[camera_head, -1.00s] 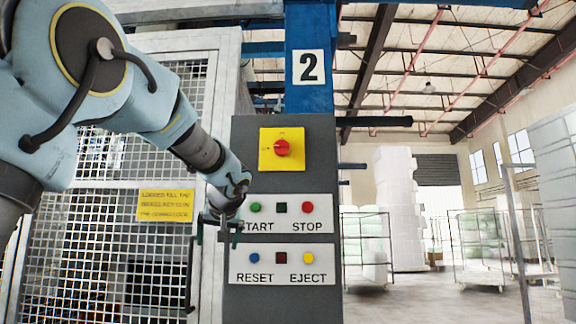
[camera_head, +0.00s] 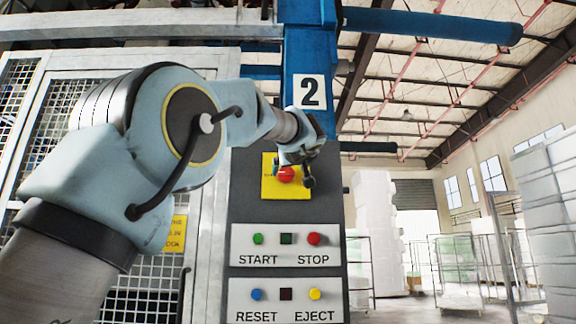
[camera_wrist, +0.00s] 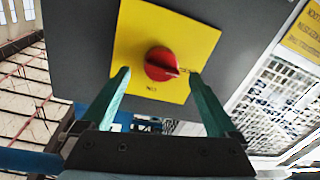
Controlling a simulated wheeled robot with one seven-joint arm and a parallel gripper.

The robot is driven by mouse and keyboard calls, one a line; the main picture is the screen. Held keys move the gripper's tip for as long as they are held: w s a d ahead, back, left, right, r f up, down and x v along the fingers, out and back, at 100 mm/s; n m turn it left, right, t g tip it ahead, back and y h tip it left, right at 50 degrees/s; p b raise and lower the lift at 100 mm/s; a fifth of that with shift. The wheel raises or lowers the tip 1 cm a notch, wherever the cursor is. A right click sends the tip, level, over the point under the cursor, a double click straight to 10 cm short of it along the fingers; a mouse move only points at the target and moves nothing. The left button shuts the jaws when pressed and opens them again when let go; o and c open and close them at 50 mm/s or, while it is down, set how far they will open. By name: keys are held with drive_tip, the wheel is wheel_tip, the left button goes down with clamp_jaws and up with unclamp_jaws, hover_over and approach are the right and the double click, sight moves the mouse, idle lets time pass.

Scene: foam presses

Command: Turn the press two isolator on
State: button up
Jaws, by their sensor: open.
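The press two isolator is a red rotary knob (camera_head: 286,174) on a yellow plate (camera_head: 270,189), high on the dark grey control panel under the "2" sign (camera_head: 310,93). In the wrist view the red knob (camera_wrist: 163,64) sits on its yellow plate (camera_wrist: 205,40), with small lettering beside it that I cannot read fully. My gripper (camera_wrist: 160,78) is open, its two green fingers apart on either side of the knob in that view. I cannot tell whether they touch the plate. In the head view my gripper (camera_head: 290,172) covers the upper part of the plate.
Below the isolator are the START button (camera_head: 257,239), STOP button (camera_head: 314,239), RESET button (camera_head: 257,294) and EJECT button (camera_head: 315,294). A mesh guard (camera_head: 145,298) stands to the left. Open floor with foam stacks (camera_head: 381,225) and cage trolleys lies to the right.

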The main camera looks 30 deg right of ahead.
sight(288, 173)
drive_tip(key=shift+p+x, duration=0.75)
drive_tip(key=shift+x, duration=1.1)
drive_tip(key=c, duration=1.3)
